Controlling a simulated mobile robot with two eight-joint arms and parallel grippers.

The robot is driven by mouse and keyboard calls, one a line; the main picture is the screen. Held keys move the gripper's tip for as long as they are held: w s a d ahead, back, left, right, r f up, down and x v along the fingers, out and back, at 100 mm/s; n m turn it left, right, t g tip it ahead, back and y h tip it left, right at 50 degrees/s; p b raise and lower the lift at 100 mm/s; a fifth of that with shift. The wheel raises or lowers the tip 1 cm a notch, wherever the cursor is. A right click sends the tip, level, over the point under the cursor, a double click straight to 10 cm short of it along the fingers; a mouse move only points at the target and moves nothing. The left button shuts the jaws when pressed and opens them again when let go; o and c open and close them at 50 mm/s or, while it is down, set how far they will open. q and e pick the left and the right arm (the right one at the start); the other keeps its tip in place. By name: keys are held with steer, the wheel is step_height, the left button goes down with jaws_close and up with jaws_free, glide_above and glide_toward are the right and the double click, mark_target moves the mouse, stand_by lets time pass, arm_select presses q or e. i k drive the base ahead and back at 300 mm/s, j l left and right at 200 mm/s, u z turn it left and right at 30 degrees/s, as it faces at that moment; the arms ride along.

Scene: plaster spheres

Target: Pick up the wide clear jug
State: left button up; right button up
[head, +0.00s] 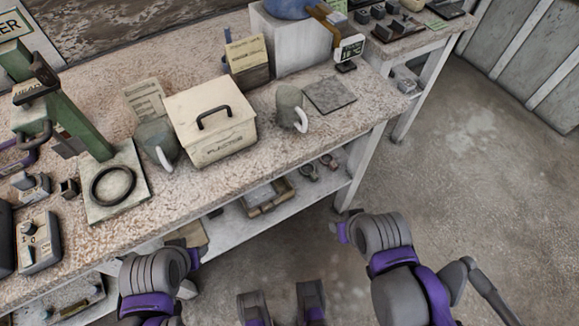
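I cannot make out for certain which vessel is the wide clear jug. Two grey-green, dull-looking vessels with white loop handles stand on the speckled bench. My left arm (152,285) and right arm (388,240) are in front of the bench, away from both vessels. Two grey-purple parts of mine show at the bottom edge; I cannot tell whether they are my grippers.
The cream box (210,118) has a dark handle on its lid. A green stand with a dark ring on its base plate (118,205) is at left. A flat grey tile (330,95) lies right of the right vessel. A lower shelf (325,188) holds a small tray. The right floor is clear.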

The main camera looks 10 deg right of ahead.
mark_target(154, 136)
steer(key=u, duration=1.3)
steer(key=i+j, duration=0.1)
steer(key=j, duration=0.25)
steer(key=i+j+z, duration=0.1)
steer(key=j, duration=0.3)
steer(key=j+z, duration=0.1)
steer(key=j, duration=0.25)
steer(key=i, duration=0.05)
